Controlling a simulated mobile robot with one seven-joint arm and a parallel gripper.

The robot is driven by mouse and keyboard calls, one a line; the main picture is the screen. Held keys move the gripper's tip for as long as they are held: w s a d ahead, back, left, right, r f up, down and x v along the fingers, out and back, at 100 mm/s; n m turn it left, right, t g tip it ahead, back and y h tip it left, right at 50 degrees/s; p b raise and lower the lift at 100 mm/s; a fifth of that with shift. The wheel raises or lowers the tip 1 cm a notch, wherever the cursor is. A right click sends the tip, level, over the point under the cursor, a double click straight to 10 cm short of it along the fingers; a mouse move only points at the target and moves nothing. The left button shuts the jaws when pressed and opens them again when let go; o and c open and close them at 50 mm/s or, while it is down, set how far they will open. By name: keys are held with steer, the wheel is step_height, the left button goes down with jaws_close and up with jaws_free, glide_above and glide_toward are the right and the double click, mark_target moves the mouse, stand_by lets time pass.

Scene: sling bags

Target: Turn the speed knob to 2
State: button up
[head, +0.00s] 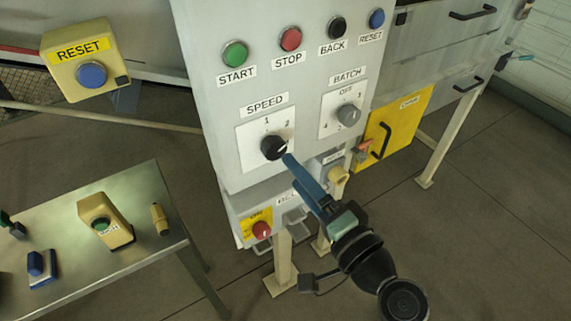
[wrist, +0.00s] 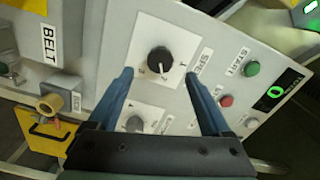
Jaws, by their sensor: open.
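The black speed knob (head: 273,148) sits on a white plate under the SPEED label, with 1 and 2 printed above it. Its white mark is on the right side in the head view; I cannot tell exactly which number it points at. In the wrist view the knob (wrist: 159,58) lies between and beyond the two blue fingertips. My gripper (head: 288,160) is in front of the panel, just to the lower right of the knob. In the wrist view my gripper (wrist: 160,73) is open, with a finger on each side of the knob; I see no contact.
The grey batch knob (head: 348,115) is to the right, with START (head: 235,54), STOP (head: 290,39), BACK and RESET buttons above. Below are a red button (head: 262,229) and a tan knob (head: 338,176). A metal table (head: 70,215) with small boxes stands at left.

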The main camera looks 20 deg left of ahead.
steer(key=b+v, duration=0.1)
steer(key=v, duration=0.6)
steer(key=shift+s+d, duration=0.1)
steer(key=w+d+r+n+t+h, duration=0.1)
steer(key=w+r+t+h, duration=0.15)
steer(key=r, duration=0.35)
steer(key=w+r+n+t+h+p, duration=0.1)
steer(key=w+r+t+h, duration=0.15)
steer(key=r, duration=0.35)
steer(key=w+d+r+n+t+h, duration=0.1)
steer(key=w+r+t+h, duration=0.15)
steer(key=r, duration=0.35)
steer(key=s+d+r+t+h, duration=0.1)
steer(key=s+r+t+h, duration=0.2)
steer(key=r, duration=0.9)
steer(key=s+d+r+n+t+h, duration=0.1)
steer(key=s+r+t+h, duration=0.2)
steer(key=r, duration=0.9)
steer(key=s+t, duration=0.3)
steer(key=s, duration=0.1)
steer(key=shift+s+d+r+n+h+p, duration=0.25)
steer(key=shift+s+r+n+h+p, duration=0.05)
steer(key=shift+s+h+p, duration=0.05)
